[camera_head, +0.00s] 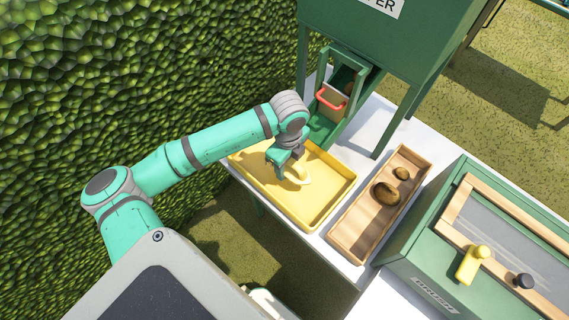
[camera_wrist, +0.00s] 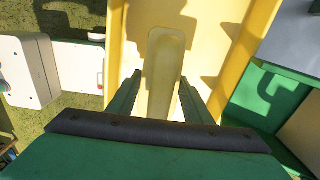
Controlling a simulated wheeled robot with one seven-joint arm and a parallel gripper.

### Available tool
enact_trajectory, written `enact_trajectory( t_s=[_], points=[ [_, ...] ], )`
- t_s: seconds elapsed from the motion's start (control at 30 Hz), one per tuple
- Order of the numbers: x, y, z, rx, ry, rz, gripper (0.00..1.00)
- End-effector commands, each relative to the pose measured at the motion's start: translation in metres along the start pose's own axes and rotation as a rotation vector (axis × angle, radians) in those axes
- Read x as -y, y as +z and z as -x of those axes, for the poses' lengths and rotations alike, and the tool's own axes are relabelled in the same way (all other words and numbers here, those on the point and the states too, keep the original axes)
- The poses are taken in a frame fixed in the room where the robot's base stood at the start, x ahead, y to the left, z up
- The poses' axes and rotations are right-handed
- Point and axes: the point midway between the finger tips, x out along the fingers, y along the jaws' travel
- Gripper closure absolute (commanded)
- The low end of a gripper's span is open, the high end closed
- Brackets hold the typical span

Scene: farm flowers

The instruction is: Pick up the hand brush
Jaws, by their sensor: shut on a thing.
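The hand brush (camera_head: 301,174), pale yellow and long, is at the yellow tray, partly hidden by my gripper (camera_head: 287,168) in the head view. In the wrist view its rounded yellow body (camera_wrist: 165,62) lies lengthwise between the two green fingers of my gripper (camera_wrist: 160,98). My gripper is shut on it. The bristles are hidden, and I cannot tell whether the brush touches the tray floor.
The yellow tray (camera_head: 318,222) lies on a white table. A wooden tray (camera_head: 352,236) with two brown lumps stands right of it. A green box (camera_head: 405,252) with a yellow handle is further right. A green hopper (camera_head: 395,38) with a red-handled chute stands behind. A hedge (camera_head: 110,80) fills the left.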

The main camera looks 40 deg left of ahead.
Motion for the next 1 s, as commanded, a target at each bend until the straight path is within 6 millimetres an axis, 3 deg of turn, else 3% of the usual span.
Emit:
enact_trajectory(
  t_s=[0.13,0.5,0.7,1.0],
  points=[
    [-0.019,-0.02,0.035,0.002,-0.004,0.001,0.8],
    [-0.065,-0.075,0.065,0.001,-0.003,0.005,0.8],
    [-0.073,-0.087,0.071,0.001,0.0,0.004,0.8],
    [-0.074,-0.089,0.071,0.0,0.0,0.002,0.8]
  ],
)
